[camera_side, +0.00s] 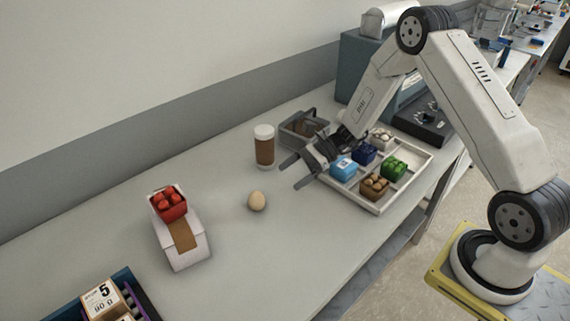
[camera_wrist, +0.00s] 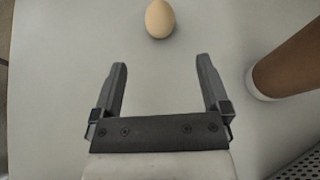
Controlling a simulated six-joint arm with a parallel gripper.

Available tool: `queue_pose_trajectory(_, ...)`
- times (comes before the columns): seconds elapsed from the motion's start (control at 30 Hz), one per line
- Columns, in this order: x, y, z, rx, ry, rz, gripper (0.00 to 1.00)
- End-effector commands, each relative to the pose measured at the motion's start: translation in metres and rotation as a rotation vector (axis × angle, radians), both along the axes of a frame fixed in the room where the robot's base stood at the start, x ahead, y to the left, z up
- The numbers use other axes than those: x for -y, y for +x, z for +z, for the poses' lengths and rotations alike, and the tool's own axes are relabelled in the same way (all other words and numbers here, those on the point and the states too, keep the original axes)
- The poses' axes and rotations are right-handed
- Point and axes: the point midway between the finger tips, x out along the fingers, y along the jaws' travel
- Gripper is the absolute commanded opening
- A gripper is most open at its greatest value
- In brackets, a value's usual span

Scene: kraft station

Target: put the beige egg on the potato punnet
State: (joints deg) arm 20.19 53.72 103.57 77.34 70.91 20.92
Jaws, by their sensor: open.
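The beige egg (camera_side: 257,201) lies on the bare grey worktop, and it also shows at the top middle of the wrist view (camera_wrist: 160,18). My gripper (camera_side: 290,174) is open and empty above the worktop, between the egg and the tray. In the wrist view its two fingers (camera_wrist: 160,64) are spread apart, with the egg ahead of them and not touching. A brown punnet with tan, potato-like lumps (camera_side: 374,187) sits in the front part of the light tray; I take it as the potato punnet.
The divided tray (camera_side: 378,211) also holds blue, dark blue, green and pale-filled punnets. A brown cup with white lid (camera_side: 264,147) stands behind the egg; a grey bin (camera_side: 291,134) is beside it. A red punnet (camera_side: 169,204) rests on a white box (camera_side: 188,252) at left.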

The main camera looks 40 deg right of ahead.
Motion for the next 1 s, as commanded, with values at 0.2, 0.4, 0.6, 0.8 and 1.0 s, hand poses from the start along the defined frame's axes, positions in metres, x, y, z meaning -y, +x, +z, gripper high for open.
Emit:
queue_pose_trajectory(0.2, 0.005, -0.002, 0.003, 0.0, 0.0, 0.0, 0.97)
queue_pose_trajectory(0.4, 0.005, -0.001, 0.002, 0.0, 0.0, 0.0, 0.97)
queue_pose_trajectory(0.6, 0.005, -0.001, 0.002, 0.0, 0.0, 0.0, 0.97)
queue_pose_trajectory(0.8, 0.002, -0.005, 0.004, 0.004, -0.023, 0.022, 0.97)
queue_pose_trajectory(1.0, -0.008, -0.026, 0.01, 0.032, -0.148, 0.143, 0.97)
